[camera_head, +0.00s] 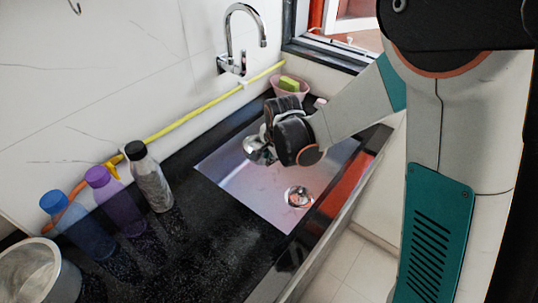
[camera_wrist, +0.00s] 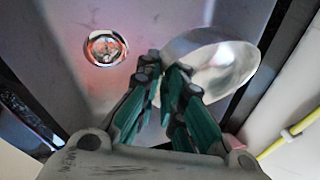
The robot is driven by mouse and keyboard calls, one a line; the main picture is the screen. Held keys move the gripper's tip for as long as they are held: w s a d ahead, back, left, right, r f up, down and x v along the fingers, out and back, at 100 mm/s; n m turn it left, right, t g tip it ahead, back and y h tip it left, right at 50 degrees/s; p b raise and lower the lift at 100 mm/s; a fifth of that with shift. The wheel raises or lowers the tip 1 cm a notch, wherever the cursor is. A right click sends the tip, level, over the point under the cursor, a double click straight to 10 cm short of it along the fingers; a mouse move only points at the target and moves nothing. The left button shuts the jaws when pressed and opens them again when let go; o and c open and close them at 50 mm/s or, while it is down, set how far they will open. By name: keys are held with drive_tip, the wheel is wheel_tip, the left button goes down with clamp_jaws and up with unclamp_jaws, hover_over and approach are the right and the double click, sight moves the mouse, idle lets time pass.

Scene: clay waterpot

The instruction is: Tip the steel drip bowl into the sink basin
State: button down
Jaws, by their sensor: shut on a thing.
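The steel drip bowl (camera_wrist: 222,68) is small and shiny, and my gripper (camera_wrist: 166,72) is shut on its rim. In the head view the bowl (camera_head: 256,151) hangs over the sink basin, beside my gripper, and appears tilted. In the wrist view its pale inside shows; I cannot tell whether it holds water. The sink basin (camera_head: 240,188) is a grey steel recess in the black counter. Its round drain (camera_head: 298,196) lies to the right of and nearer than the bowl; the drain (camera_wrist: 105,47) also shows left of the fingers in the wrist view.
A chrome tap (camera_head: 240,40) is on the wall behind the sink. A pink dish (camera_head: 289,91) with a sponge stands at the back. A yellow hose (camera_head: 200,115) runs along the wall. Several bottles (camera_head: 118,205) and a large steel pot (camera_head: 38,275) stand at the left.

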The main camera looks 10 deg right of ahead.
drive_tip(key=shift+a, duration=0.1)
idle(0.3)
drive_tip(key=shift+r+t+h+p, duration=0.35)
drive_tip(key=shift+r+h+p, duration=0.25)
drive_tip(key=shift+r, duration=0.65)
drive_tip(key=shift+r+t+h+p, duration=0.35)
drive_tip(key=shift+r+h+p, duration=0.25)
drive_tip(key=shift+r, duration=0.65)
drive_tip(key=s+d+r+n+g+y, duration=0.1)
drive_tip(key=s+d+n+y, duration=0.2)
drive_tip(key=d+n, duration=0.9)
drive_tip(key=shift+s+d+n+g+y, duration=0.15)
drive_tip(key=shift+d+n+g+y, duration=0.2)
drive_tip(key=shift+y, duration=1.05)
